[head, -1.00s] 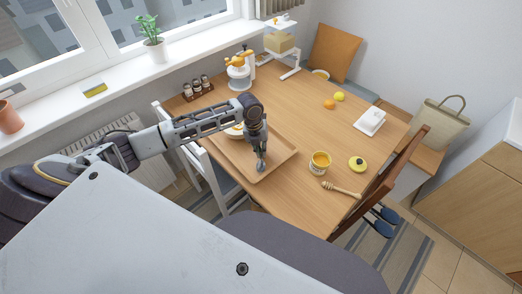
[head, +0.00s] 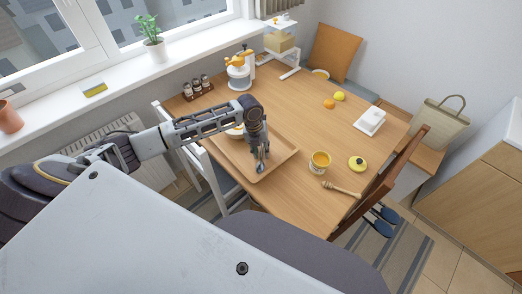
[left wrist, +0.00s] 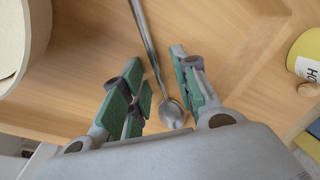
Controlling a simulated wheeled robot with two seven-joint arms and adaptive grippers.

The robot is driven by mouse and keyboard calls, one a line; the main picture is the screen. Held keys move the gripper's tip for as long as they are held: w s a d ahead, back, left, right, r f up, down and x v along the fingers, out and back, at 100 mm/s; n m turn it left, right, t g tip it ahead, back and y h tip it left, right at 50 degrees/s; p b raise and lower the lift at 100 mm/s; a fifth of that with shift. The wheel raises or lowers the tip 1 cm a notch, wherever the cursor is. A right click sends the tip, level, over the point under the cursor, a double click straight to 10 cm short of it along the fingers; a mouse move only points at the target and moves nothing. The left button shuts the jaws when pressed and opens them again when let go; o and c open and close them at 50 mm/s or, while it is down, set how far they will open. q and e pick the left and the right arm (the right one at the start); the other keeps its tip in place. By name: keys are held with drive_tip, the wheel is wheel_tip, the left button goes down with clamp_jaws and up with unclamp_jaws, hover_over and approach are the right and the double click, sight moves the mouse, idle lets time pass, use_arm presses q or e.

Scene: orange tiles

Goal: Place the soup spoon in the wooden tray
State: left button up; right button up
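The wooden tray (head: 281,159) lies on the table near its left side. The metal soup spoon (head: 262,166) is at the tray's front part, under my left gripper (head: 262,156). In the left wrist view the spoon (left wrist: 149,45) appears to lie on the tray floor (left wrist: 80,65), its bowl end nearest my wrist and its handle running away. My left gripper (left wrist: 155,75) is open, its green-padded fingers apart on both sides of the spoon, with gaps visible. The handle's far end is cut off by the frame. My right gripper is not in view.
A pale bowl (left wrist: 32,40) stands in the tray beside my fingers. A yellow honey jar (head: 319,163), a wooden dipper (head: 342,189) and a yellow lid (head: 357,163) are right of the tray. A chair (head: 388,170) stands at the table's right edge.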

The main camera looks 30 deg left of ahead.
use_arm(q)
drive_tip(key=shift+r, duration=0.15)
drive_tip(key=shift+a+r, duration=0.1)
drive_tip(key=shift+r, duration=0.55)
wheel_tip(320, 180, up, 10)
drive_tip(key=a, duration=0.1)
drive_tip(key=shift+s+a+r, duration=0.2)
drive_tip(key=shift+s+a, duration=0.1)
drive_tip(key=shift+s, duration=0.1)
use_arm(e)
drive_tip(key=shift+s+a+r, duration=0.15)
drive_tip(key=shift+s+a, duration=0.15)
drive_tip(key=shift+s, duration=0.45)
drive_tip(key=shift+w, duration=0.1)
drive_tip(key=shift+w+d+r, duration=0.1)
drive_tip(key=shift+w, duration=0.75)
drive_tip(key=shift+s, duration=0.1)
